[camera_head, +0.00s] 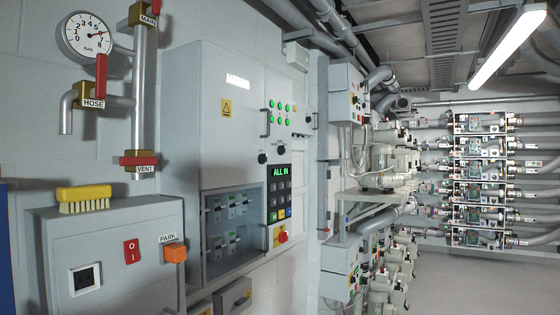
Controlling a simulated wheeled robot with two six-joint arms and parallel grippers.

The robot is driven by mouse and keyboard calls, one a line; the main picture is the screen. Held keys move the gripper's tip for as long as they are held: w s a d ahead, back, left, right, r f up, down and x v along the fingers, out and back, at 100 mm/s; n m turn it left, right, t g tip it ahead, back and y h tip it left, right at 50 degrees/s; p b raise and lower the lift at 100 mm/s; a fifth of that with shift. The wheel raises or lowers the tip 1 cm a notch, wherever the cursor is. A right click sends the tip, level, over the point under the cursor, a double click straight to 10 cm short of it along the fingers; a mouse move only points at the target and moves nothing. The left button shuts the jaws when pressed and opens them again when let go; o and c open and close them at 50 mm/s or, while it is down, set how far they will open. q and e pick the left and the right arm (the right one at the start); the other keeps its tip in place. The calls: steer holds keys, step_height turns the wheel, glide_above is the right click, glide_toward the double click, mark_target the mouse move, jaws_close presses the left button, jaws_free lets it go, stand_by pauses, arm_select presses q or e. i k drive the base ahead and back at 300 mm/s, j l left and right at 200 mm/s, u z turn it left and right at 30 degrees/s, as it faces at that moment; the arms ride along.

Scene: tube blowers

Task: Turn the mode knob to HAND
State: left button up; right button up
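A grey control cabinet (222,128) stands on the left wall. Below its green lamps are two small black knobs, one at the left (262,158) and one at the right (281,150). Their labels and pointer directions are too small to read, so I cannot tell which one is the mode knob or where it points. Neither of my grippers is in view.
A red stop knob (282,237) sits low on the cabinet. A grey box (112,253) with a yellow brush (85,197) on top stands in front at left. Pipes with a gauge (88,36) are above it. Blower units (385,165) line the wall beyond; the floor (450,285) at right is clear.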

mark_target(281, 149)
steer(key=i+l+z, duration=0.35)
steer(key=i+l, duration=0.15)
steer(key=i, duration=0.2)
steer(key=i+l+z, duration=0.2)
steer(key=i, duration=0.2)
